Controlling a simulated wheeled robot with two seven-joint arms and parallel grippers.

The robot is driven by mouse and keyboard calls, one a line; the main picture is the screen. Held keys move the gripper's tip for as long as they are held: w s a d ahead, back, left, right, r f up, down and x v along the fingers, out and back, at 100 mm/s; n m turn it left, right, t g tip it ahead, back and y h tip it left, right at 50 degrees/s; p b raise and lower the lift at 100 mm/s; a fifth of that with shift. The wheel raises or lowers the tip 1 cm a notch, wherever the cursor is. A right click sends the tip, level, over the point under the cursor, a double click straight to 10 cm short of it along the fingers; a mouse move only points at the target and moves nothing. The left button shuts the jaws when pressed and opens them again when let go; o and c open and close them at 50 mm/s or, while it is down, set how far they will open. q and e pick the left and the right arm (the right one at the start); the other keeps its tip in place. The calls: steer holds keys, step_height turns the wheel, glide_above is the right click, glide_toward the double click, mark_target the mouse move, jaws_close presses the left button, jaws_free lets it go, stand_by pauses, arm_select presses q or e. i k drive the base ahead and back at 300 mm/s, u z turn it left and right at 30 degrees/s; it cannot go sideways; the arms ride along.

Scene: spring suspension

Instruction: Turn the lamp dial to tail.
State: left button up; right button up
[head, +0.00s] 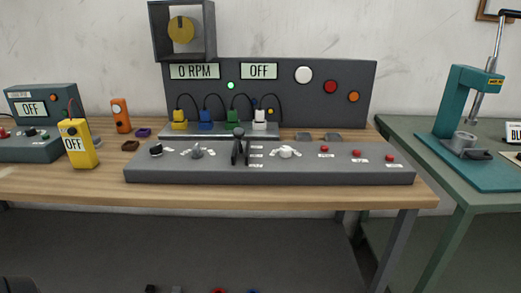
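A grey sloped control panel stands on the wooden table. It carries a black knob (156,150), a grey dial with a pointer (197,150) and a white dial with a pointer (286,152). Small white labels surround the grey and white dials, too small to read. I cannot tell which of these is the lamp dial. On the upright panel behind (330,115) are round white (303,75), red (330,87) and orange (353,97) lamps. Neither of my grippers is in view.
A black lever (240,149) stands mid-panel, and red buttons (357,154) sit on its right. Cabled plugs (206,122) stand behind it. A yellow meter (77,143) is at left; a teal press (458,120) is on the right table. The panel's front is clear.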

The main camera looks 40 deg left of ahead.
mark_target(285, 151)
steer(key=u, duration=1.7)
